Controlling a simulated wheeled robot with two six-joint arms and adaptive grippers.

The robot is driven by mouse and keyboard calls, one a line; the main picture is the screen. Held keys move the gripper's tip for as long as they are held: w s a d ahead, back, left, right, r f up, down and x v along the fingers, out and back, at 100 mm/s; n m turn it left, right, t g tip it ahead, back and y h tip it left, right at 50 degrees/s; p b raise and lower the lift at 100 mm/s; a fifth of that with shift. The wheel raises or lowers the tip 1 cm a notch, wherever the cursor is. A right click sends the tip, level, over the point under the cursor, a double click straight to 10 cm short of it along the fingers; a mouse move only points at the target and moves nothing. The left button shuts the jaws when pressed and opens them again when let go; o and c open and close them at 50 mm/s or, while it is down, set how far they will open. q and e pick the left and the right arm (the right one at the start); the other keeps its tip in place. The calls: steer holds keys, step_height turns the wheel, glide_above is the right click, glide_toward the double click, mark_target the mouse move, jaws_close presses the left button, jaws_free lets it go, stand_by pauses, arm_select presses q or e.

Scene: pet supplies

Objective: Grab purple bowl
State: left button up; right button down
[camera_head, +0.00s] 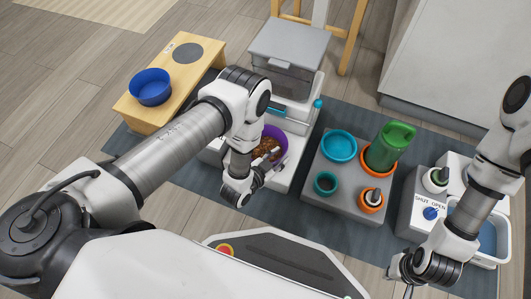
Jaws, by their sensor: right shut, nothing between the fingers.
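The purple bowl (283,139) holds brown kibble and sits on the white base of the dispenser. My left arm and wrist hide part of its left side. My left gripper (273,170) is at the bowl's near edge, with its fingers toward the rim. I cannot tell whether it touches the rim or whether its fingers are apart. My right gripper (408,291) is low at the bottom right, far from the bowl, shut and empty, and partly cut off by the frame edge.
The dispenser (289,47) stands behind the bowl. A wooden stand (190,72) with a blue bowl (150,87) is at left. A grey tray (309,178) at right holds teal bowls, a green bottle (390,146) and orange holders. A grey box (422,207) and a water basin (501,254) lie farther right.

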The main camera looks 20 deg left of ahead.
arm_select(q)
steer(key=shift+x, duration=0.85)
jaws_close()
